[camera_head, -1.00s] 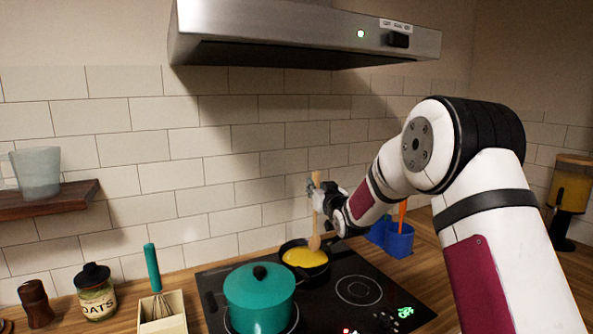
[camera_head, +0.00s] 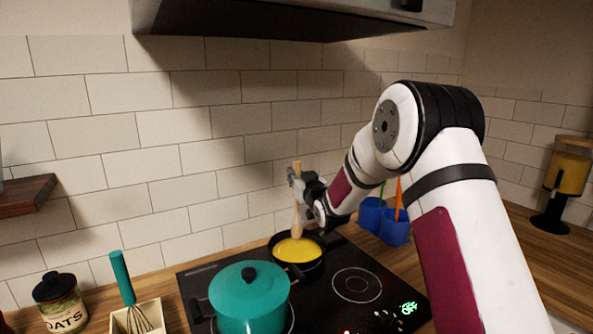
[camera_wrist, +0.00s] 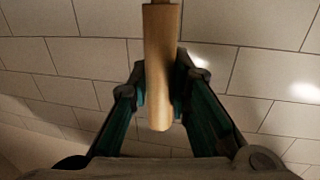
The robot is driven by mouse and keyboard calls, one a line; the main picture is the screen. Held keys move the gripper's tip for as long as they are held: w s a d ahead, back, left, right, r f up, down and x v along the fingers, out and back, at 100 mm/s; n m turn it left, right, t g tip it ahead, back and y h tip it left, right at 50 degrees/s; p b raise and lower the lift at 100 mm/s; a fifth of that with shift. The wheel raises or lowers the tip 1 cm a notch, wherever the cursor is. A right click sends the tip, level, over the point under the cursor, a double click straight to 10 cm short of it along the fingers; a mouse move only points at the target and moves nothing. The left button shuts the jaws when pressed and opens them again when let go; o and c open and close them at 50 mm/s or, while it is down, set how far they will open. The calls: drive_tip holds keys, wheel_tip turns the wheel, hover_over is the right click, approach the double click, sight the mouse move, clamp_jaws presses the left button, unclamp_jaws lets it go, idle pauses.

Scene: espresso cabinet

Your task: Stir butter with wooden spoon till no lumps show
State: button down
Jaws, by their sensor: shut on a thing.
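The wooden spoon (camera_head: 297,208) stands nearly upright in the head view, its bowl end down at the yellow butter. My gripper (camera_head: 300,186) is shut on the upper part of its handle. In the wrist view the handle (camera_wrist: 161,75) sits between the two fingers of my gripper (camera_wrist: 160,88). The butter (camera_head: 302,252) looks smooth and yellow in a small black pan (camera_head: 313,270) at the back of the hob. The spoon's end meets the butter near its left side; how deep it sits is unclear. No lumps can be made out at this size.
A teal lidded pot (camera_head: 250,300) stands in front of the pan on the black hob (camera_head: 352,312). Blue containers (camera_head: 395,232) with utensils stand right of the pan, near my arm. A whisk (camera_head: 128,285) and an oats jar (camera_head: 62,302) are at left. The range hood (camera_head: 290,18) hangs above.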

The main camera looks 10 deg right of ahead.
drive_tip(key=shift+f+b, duration=0.8)
drive_tip(key=shift+f, duration=1.75)
drive_tip(key=shift+s, duration=0.15)
